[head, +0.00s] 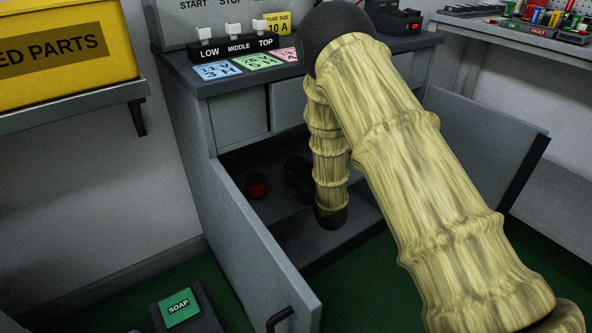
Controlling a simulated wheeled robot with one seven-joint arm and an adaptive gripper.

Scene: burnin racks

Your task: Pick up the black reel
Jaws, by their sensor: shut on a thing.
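My arm reaches down into the open lower cabinet (213,190). My gripper (297,172) shows as a dark shape inside it, partly behind my forearm. It is shut on a dark thing, which I take to be the black reel (293,164). The two blend together in shadow, so I cannot trace the reel's outline or the fingertips. I cannot tell whether the reel touches the cabinet floor.
A red reel-like thing (257,186) stands left of my gripper on the cabinet floor. The left door (265,245) and right door (490,135) stand open. A control panel with switches (235,45) is above. A soap box (180,307) lies low left.

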